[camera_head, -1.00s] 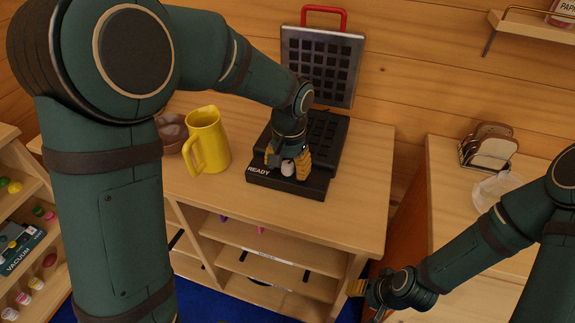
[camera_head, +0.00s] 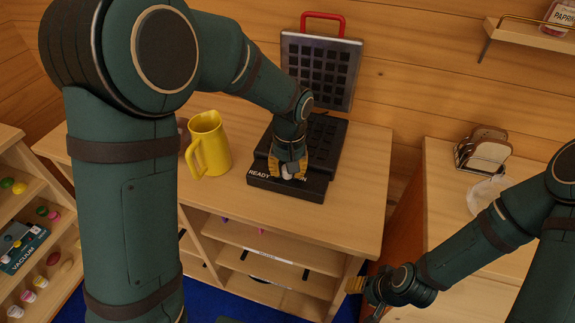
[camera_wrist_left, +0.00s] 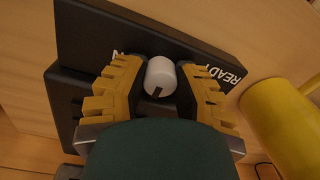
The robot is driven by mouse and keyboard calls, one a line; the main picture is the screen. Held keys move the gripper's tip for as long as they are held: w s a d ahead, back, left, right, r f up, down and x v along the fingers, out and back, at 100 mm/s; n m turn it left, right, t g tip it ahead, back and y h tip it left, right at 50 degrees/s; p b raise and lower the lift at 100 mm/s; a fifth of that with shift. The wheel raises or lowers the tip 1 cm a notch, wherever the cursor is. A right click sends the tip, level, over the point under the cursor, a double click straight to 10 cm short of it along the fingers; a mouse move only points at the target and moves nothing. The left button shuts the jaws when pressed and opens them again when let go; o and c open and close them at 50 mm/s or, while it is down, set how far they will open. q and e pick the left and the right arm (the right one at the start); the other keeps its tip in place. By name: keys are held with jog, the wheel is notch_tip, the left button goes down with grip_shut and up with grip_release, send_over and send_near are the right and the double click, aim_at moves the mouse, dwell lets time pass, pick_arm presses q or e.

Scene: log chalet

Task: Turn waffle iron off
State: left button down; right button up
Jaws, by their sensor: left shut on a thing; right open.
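The waffle iron (camera_head: 318,190) stands on the wooden counter with its gridded lid (camera_head: 322,68) raised and a red handle on top. Its black base has white lettering reading READY at the front left; more lettering beside the knob is partly covered. The pale round knob (camera_wrist_left: 160,77) is on the base front, with a dark mark at its lower edge in the left wrist view. My left gripper (camera_head: 288,173) has its yellow fingers shut on the knob from either side. My right gripper (camera_head: 364,290) is open and empty, low in front of the counter's right end.
A yellow pitcher (camera_head: 208,145) stands close to the left of the waffle iron. A toast rack (camera_head: 483,153) sits on the right counter (camera_head: 438,190). A shelf (camera_head: 535,36) is on the wall at upper right. The counter's front right corner is clear.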

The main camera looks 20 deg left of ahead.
pick_arm(q)
jog(key=shift+s+f, duration=0.1)
jog(key=shift+s, duration=0.05)
jog(key=c, duration=0.6)
grip_release()
jog(key=shift+c, duration=0.2)
jog(key=shift+r, duration=0.45)
notch_tip(320, 180, up, 11)
jog(key=shift+d, duration=0.25)
